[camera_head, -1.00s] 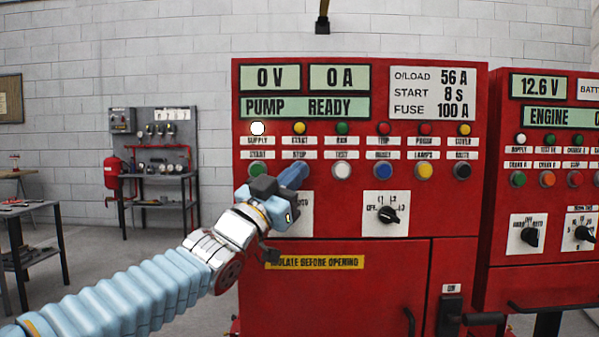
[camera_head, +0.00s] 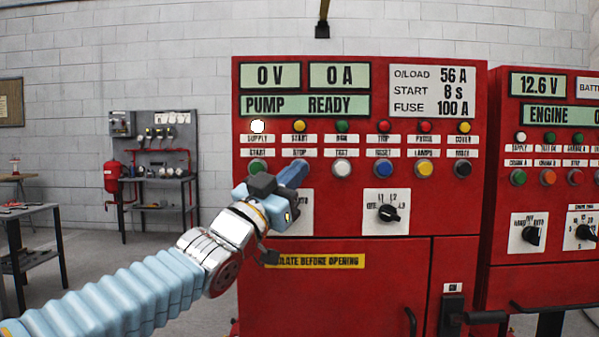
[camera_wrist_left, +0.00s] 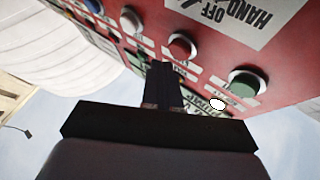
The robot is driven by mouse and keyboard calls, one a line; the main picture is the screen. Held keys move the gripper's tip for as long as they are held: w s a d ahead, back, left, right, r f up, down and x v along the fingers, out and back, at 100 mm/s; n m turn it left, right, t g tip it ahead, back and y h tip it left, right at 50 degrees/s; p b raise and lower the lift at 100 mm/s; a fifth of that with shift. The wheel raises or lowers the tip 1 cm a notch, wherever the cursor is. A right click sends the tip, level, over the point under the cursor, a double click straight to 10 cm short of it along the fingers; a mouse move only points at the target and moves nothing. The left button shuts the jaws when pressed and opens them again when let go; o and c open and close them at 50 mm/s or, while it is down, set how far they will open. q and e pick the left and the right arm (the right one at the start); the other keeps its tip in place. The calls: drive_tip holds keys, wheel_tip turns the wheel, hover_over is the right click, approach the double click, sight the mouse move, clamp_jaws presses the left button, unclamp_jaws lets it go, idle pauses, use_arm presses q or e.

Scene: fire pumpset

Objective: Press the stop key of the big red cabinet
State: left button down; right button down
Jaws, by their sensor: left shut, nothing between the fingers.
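The big red cabinet (camera_head: 340,220) fills the middle of the head view, with displays reading 0 V, 0 A and PUMP READY. Its row of keys includes a green start key (camera_head: 257,167) under the START label. The STOP label (camera_head: 299,153) shows, but its key is hidden behind my left gripper (camera_head: 293,174). In the left wrist view the panel appears upside down, and the red stop key (camera_wrist_left: 181,46) shows next to the green key (camera_wrist_left: 247,83). My shut, empty left fingers (camera_wrist_left: 164,72) point near the red key; I cannot tell contact. My right gripper is not in view.
A white key (camera_head: 341,168) and a blue key (camera_head: 383,169) sit to the right of the hidden one. A rotary switch (camera_head: 388,213) is below. A second red cabinet (camera_head: 500,190) stands at the right. A workbench with gauges (camera_head: 160,178) stands far left.

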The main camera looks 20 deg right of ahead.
use_arm(q)
drive_tip(key=s+b, duration=0.2)
drive_tip(key=s+a+b, duration=0.1)
drive_tip(key=s+b, duration=0.1)
drive_tip(key=shift+s+a, duration=0.2)
drive_tip(key=shift+s, duration=0.2)
idle(0.6)
